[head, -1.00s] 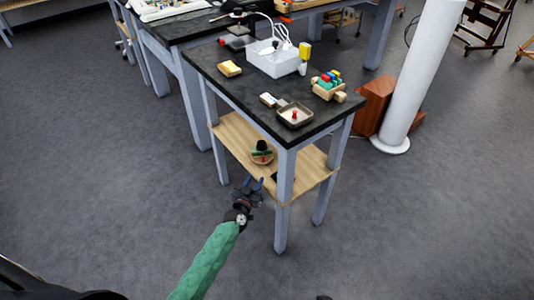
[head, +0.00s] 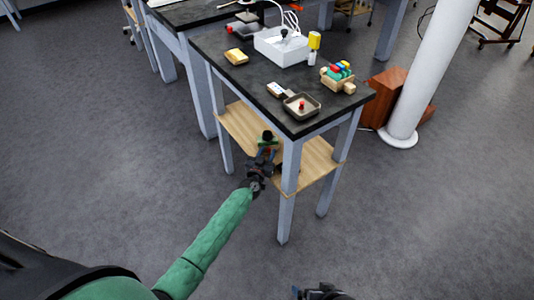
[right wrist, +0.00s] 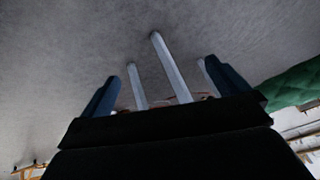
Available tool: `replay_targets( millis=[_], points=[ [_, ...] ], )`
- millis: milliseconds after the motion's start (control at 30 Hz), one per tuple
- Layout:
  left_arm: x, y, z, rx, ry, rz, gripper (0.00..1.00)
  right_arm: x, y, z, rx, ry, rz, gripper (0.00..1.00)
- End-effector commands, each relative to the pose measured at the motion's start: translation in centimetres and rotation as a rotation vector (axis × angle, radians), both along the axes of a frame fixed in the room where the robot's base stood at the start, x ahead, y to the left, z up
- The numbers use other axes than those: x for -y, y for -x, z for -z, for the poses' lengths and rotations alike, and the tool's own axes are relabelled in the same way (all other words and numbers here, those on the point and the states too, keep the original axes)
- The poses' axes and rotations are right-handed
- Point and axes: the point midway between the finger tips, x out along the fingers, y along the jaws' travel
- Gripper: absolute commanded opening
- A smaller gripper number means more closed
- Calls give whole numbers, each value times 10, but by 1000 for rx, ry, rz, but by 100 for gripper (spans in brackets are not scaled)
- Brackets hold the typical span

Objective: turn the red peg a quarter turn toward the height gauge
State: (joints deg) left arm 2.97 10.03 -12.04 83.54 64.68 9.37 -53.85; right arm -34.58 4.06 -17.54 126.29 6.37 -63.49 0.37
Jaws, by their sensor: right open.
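A small red peg-like piece (head: 301,105) stands in a shallow tray (head: 290,110) at the near corner of the black-topped table. Another red piece (head: 335,69) is among coloured pieces on a wooden block (head: 348,87). I cannot tell which is the task's red peg, nor make out a height gauge. My left gripper (head: 265,158) is at the lower shelf's front edge, overlapping a dark and green object (head: 267,136); its fingers are too small to read. My right gripper (head: 318,290) is low at the bottom edge; the right wrist view shows its fingers apart and empty (right wrist: 165,84).
The table (head: 240,78) also holds a white box (head: 280,48), a yellow block (head: 236,56) and a yellow-topped bottle (head: 313,45). The wooden lower shelf (head: 318,160) lies between its legs. A white column (head: 428,75) stands at right. The floor in front is clear.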

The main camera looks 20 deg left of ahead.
Motion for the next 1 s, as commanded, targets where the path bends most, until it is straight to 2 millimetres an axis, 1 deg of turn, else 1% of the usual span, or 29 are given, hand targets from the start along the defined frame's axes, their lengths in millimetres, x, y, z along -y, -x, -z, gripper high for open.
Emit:
replay_targets(
  millis=[267,300,433,667,800,900,1000],
  points=[
    [0,-1,0,0,0,0,34,0,0,1,0,0,0,100],
    [0,-1,0,0,0,0,26,0,0,0,0,0,0,100],
    [0,-1,0,0,0,0,1,0,0,0,2,-1,0,100],
    [0,-1,-2,0,1,-9,0,1,1,-4,-4,2,0,100],
    [2,-3,-5,1,3,-45,0,11,0,-44,-24,22,-2,100],
    [4,-4,-6,1,3,-78,0,18,6,-68,-56,39,-7,100],
    [5,-5,-5,2,1,-107,0,25,11,-89,-83,55,-10,100]
  ],
)
